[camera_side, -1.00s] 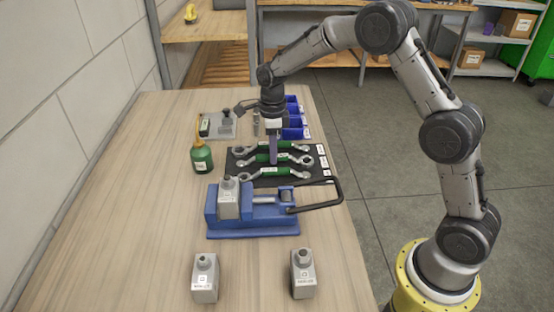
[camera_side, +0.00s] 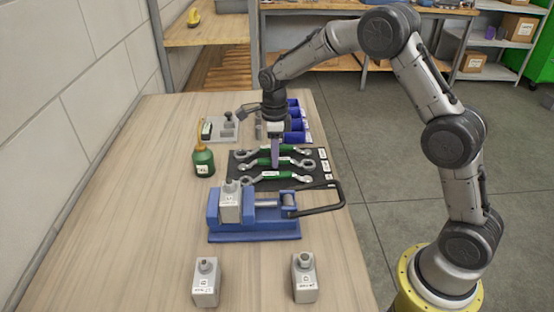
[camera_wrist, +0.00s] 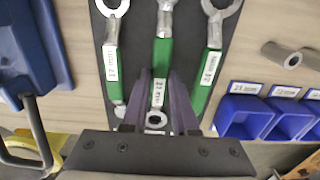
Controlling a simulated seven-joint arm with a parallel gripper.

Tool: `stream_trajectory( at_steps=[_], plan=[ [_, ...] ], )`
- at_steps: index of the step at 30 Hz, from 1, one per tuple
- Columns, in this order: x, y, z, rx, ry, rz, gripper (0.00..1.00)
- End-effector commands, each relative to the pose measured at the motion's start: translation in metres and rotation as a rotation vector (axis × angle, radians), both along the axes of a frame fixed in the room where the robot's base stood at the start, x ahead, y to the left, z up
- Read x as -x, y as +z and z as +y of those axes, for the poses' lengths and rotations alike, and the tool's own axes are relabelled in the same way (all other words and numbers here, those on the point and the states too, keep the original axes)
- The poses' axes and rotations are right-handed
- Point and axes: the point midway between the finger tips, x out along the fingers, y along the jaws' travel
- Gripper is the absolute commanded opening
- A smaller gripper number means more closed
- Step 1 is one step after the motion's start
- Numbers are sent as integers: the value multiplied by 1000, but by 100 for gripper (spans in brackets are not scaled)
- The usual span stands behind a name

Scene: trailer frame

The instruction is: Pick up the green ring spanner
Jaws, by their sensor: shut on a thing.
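Three ring spanners with green handles and metal ends lie side by side on a black mat (camera_side: 322,168). My gripper (camera_side: 275,163) points down over the middle green ring spanner (camera_side: 258,162) and is shut on its handle. In the wrist view, my gripper's fingers (camera_wrist: 160,78) stand on either side of the middle spanner (camera_wrist: 161,55), near its label. The other two green spanners lie left (camera_wrist: 111,62) and right (camera_wrist: 208,70) of it there. I cannot tell any gap between the held spanner and the mat.
A blue vise (camera_side: 255,228) with a black handle stands in front of the mat. A green oil bottle (camera_side: 203,161) stands to its left. Blue bins (camera_side: 297,125) and a grey fixture (camera_side: 222,128) are behind. Two grey blocks (camera_side: 205,283) (camera_side: 304,279) stand at the front. The left tabletop is clear.

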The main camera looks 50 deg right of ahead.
Motion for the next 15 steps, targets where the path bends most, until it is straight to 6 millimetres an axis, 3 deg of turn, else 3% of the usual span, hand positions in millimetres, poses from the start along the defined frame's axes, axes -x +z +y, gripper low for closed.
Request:
stream_trajectory(
  at_steps=[5, 11, 15],
  plan=[
    [-1, 7, 0, 1, 0, -4, 0],
    [-1, 33, 0, 1, 0, -6, 0],
    [23, 61, 1, 0, 0, -7, 0]
  ],
)
